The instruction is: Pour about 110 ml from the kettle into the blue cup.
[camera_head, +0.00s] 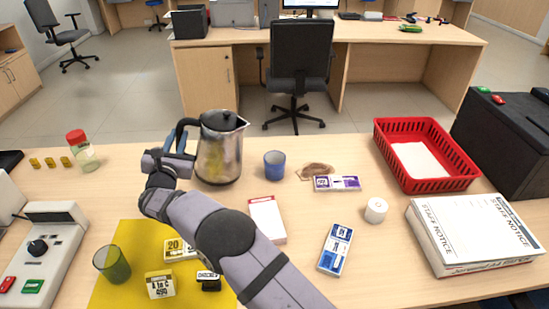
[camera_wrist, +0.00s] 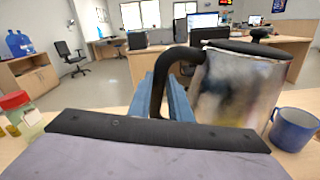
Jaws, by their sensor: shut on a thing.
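The steel kettle (camera_head: 219,150) with a black lid and handle is upright at the back middle of the counter. Its spout points right, toward the blue cup (camera_head: 274,164). My gripper (camera_head: 187,150) is shut on the kettle's black handle from the left. In the wrist view the gripper fingers (camera_wrist: 172,98) close around the handle, and the kettle body (camera_wrist: 232,88) fills the right. The blue cup (camera_wrist: 293,129) stands upright just right of the kettle, apart from it. I cannot tell whether the kettle touches the counter. The inside of the cup is not clear.
A red basket (camera_head: 425,155) is farther right. A red-lidded jar (camera_head: 83,150) stands left. A green glass (camera_head: 112,265) stands on a yellow mat (camera_head: 131,235) in front.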

